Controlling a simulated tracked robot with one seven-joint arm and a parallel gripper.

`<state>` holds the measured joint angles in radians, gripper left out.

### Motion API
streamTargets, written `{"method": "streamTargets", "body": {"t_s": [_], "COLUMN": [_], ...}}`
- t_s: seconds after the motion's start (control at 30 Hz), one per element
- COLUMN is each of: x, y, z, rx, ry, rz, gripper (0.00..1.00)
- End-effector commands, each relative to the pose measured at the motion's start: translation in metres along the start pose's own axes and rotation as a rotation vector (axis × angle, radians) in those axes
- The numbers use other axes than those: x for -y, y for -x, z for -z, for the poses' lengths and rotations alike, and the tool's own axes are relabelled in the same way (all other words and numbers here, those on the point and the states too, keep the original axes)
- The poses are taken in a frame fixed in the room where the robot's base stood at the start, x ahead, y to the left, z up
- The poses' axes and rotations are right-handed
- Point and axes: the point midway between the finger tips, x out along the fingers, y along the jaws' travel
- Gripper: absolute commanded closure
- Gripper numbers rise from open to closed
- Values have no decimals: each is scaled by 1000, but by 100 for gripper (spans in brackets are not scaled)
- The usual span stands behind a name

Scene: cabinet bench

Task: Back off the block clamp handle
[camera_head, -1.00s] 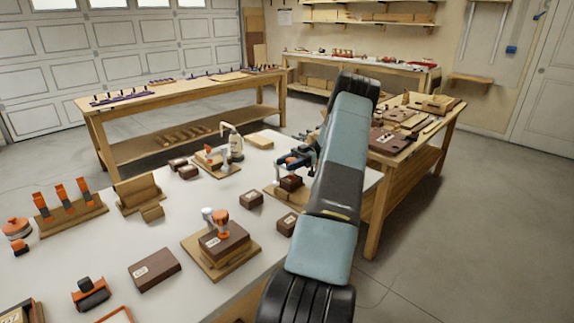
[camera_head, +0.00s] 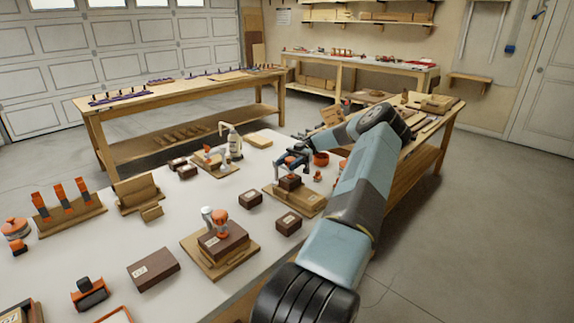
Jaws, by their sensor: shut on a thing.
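The block clamp (camera_head: 291,182) stands on a wooden base board (camera_head: 309,205) near the far right corner of the white bench, with a dark brown block in it. My gripper (camera_head: 297,157) is at the top of this clamp, reaching in from the right. It is small in view and its fingers are partly hidden. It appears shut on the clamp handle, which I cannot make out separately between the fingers. I cannot tell how far the clamp is from the block.
A second clamped block (camera_head: 222,240) with an orange knob stands nearer on the white bench. Loose brown blocks (camera_head: 288,224) lie between them. An orange-red round container (camera_head: 321,159) is right of my gripper.

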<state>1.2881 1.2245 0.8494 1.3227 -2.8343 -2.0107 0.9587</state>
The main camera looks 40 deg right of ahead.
Motion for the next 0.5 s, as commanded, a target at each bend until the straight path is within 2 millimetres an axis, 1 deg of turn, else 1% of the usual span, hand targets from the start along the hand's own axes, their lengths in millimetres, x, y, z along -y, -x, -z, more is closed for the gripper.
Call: {"method": "streamTargets", "body": {"t_s": [0.37, 0.4, 0.5], "x": [0, 0, 0], "y": [-2, -2, -2], "z": [-2, -2, -2], "rx": [-3, -3, -3], "ry": [-2, -3, -2], "rz": [5, 5, 5], "gripper": [81, 49, 40]}}
